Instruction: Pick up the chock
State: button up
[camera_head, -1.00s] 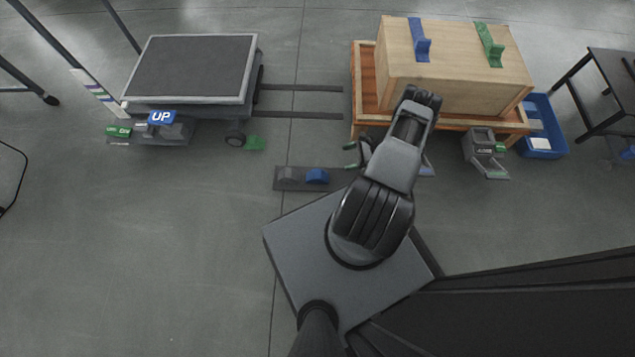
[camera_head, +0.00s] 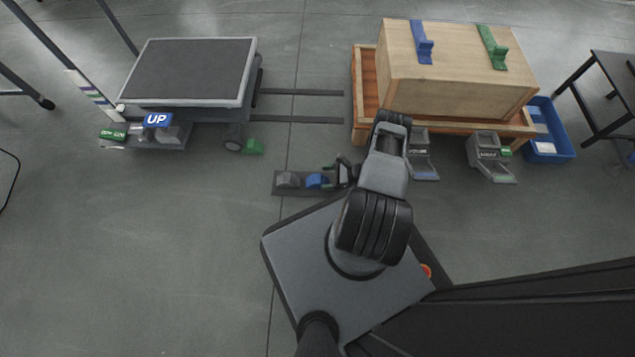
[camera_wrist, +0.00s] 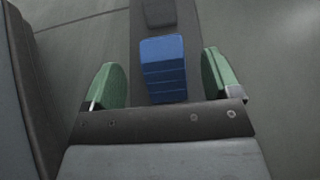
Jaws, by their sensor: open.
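A blue ribbed chock (camera_head: 316,181) sits on a dark floor strip (camera_head: 277,189) in the head view, beside a grey chock (camera_head: 287,180). In the wrist view the blue chock (camera_wrist: 163,65) lies between the two green fingertips of my gripper (camera_wrist: 162,82), with a gap on each side. My gripper (camera_head: 333,176) is open and empty, just right of the blue chock in the head view. A dark part of the gripper hides the chock's near end in the wrist view.
A wooden crate (camera_head: 450,88) sits on an orange-brown frame (camera_head: 363,85). Two lift devices (camera_head: 424,167) (camera_head: 490,158) and a blue bin (camera_head: 552,151) are nearby.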

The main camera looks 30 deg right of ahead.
aim_at(319, 178)
jog(key=shift+b+x, duration=0.7)
jog(key=shift+x, duration=1.6)
jog(key=shift+d, duration=0.1)
jog(key=c, duration=1.2)
